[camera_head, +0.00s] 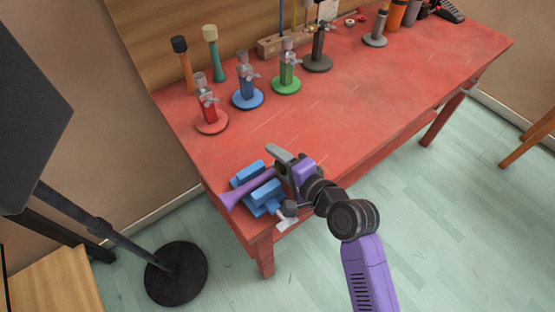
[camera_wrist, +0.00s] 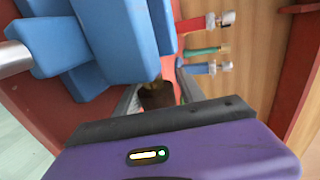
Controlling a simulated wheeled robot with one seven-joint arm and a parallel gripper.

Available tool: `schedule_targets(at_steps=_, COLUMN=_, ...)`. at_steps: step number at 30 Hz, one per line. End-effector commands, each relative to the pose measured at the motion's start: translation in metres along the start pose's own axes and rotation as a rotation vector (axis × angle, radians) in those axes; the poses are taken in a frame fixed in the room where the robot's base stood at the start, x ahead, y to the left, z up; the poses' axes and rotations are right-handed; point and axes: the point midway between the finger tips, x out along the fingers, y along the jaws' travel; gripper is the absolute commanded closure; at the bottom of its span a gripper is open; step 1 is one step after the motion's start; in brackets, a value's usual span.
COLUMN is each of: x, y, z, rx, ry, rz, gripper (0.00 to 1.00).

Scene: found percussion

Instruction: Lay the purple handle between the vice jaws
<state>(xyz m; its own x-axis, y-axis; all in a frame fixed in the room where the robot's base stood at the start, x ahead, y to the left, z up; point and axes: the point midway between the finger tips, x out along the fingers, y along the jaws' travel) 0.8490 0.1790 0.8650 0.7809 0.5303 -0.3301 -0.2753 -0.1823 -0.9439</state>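The purple handle (camera_head: 236,198) lies between the two blue jaws of the vice (camera_head: 265,192) at the near left end of the red table. Its wider end sticks out to the left of the jaws. Its narrow end reaches my gripper (camera_head: 277,165), right beside the vice. The gripper fingers stand apart, one on each side of that end. In the wrist view the blue vice (camera_wrist: 115,35) fills the upper left, and a brown end piece (camera_wrist: 157,95) sits between the fingers with little room around it. The purple part is hidden there.
Red (camera_head: 211,122), blue (camera_head: 248,98) and green (camera_head: 286,84) stands with clamps line the back of the red table (camera_head: 330,120). Dark and grey stands are farther right. The table middle is clear. A black round-based stand (camera_head: 176,272) is on the floor at left.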

Motion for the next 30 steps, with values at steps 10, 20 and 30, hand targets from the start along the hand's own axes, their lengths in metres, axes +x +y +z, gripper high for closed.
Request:
schedule_targets(at_steps=10, x=0.000, y=0.013, z=0.000, rx=0.004, ry=-0.002, rz=0.024, gripper=0.39)
schedule_targets(at_steps=20, x=-0.006, y=0.015, z=0.000, rx=0.004, ry=-0.001, rz=0.027, gripper=0.39)
schedule_targets(at_steps=30, x=-0.058, y=0.009, z=0.000, rx=0.003, ry=0.001, rz=0.017, gripper=0.39)
